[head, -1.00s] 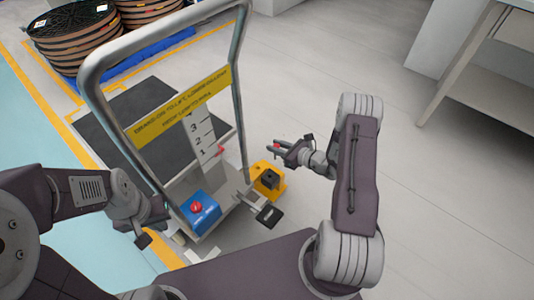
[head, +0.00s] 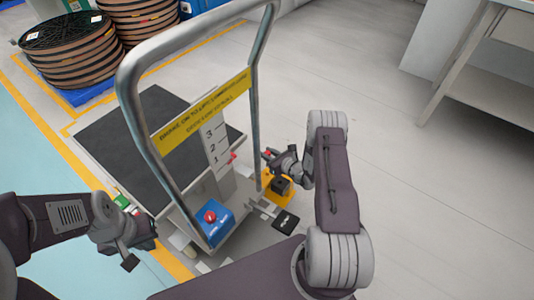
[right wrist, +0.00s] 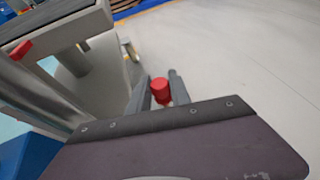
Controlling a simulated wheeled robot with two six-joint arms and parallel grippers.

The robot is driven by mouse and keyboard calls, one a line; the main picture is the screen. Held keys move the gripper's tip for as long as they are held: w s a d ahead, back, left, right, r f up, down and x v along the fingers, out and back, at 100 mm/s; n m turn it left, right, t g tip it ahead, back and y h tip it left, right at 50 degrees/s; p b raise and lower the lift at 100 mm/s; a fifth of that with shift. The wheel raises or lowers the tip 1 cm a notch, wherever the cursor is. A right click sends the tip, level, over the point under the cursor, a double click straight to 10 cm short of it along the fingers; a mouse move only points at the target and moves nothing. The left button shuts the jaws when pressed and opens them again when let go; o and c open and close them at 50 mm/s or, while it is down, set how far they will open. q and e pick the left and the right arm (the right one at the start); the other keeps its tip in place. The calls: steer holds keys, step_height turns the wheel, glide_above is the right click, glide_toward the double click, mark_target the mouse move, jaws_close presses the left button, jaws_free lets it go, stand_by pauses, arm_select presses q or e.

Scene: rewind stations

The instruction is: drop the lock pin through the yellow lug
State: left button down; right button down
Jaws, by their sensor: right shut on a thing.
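My right gripper (head: 269,156) is shut on the lock pin, whose red head (right wrist: 160,87) shows between the two fingers in the right wrist view. The pin's shaft is hidden. In the head view, the gripper is just above and behind the yellow lug (head: 266,178), beside the cart's right post. The lug is low by the cart, with a black block (head: 280,186) on it, and is partly covered by the gripper and the post. Whether the pin touches the lug cannot be told. My left gripper (head: 131,252) hangs left of the cart, its fingers unclear.
The cart's grey tube handle (head: 130,100) stands between my arms, with a yellow sign (head: 205,112). A blue box with a red button (head: 217,222) and a black pedal (head: 286,222) are low in front.

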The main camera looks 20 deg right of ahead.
step_height(320, 180, down, 6)
steer(key=b, duration=0.4)
steer(key=shift+r, duration=0.15)
steer(key=shift+r+p, duration=0.1)
steer(key=shift+p, duration=0.2)
stand_by(1.1)
step_height(320, 180, down, 7)
steer(key=b, duration=0.5)
steer(key=shift+f+b, duration=0.2)
steer(key=shift+b, duration=0.2)
stand_by(1.9)
steer(key=c, duration=1.1)
jaws_free()
